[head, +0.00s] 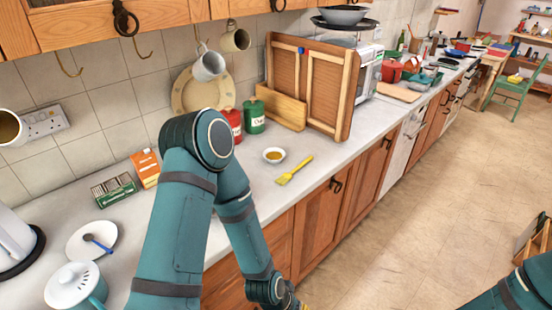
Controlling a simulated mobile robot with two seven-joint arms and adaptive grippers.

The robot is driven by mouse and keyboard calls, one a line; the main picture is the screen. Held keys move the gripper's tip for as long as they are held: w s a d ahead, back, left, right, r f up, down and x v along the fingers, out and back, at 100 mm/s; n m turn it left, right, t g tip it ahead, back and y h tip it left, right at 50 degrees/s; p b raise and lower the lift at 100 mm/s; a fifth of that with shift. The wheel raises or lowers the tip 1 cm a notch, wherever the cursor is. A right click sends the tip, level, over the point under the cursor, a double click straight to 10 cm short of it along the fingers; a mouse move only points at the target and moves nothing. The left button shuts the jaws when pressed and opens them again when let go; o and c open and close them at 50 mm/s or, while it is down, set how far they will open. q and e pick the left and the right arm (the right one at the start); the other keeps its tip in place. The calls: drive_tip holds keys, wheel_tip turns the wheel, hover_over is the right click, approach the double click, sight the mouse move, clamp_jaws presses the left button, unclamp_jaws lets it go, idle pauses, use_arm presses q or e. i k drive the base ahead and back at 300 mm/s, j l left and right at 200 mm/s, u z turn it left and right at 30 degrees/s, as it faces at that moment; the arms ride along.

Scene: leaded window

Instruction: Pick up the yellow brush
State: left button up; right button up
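The yellow brush (294,169) lies flat on the grey countertop (325,150), close to its front edge. Its bristle end points to the lower left and its handle to the upper right. My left arm comes up in front of the counter and bends down below its front edge. Only a small part of my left gripper (299,307) shows at the bottom edge, below and apart from the brush. Its fingers are cut off, so I cannot tell its state. My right arm shows at the lower right corner, and its gripper is out of view.
A small white bowl (274,155) with brown contents stands just left of the brush. Green (254,115) and red (233,124) canisters and a wooden rack (342,90) stand behind. Mugs (209,64) hang from hooks above. The counter right of the brush is clear.

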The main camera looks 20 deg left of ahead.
sight(283, 181)
drive_tip(key=i+l, duration=0.65)
drive_tip(key=i, duration=0.25)
drive_tip(key=i+l, duration=0.35)
drive_tip(key=i, duration=0.15)
drive_tip(key=i+l+u, duration=0.2)
drive_tip(key=u, duration=0.25)
drive_tip(key=i+l+u, duration=0.2)
drive_tip(key=u, duration=0.3)
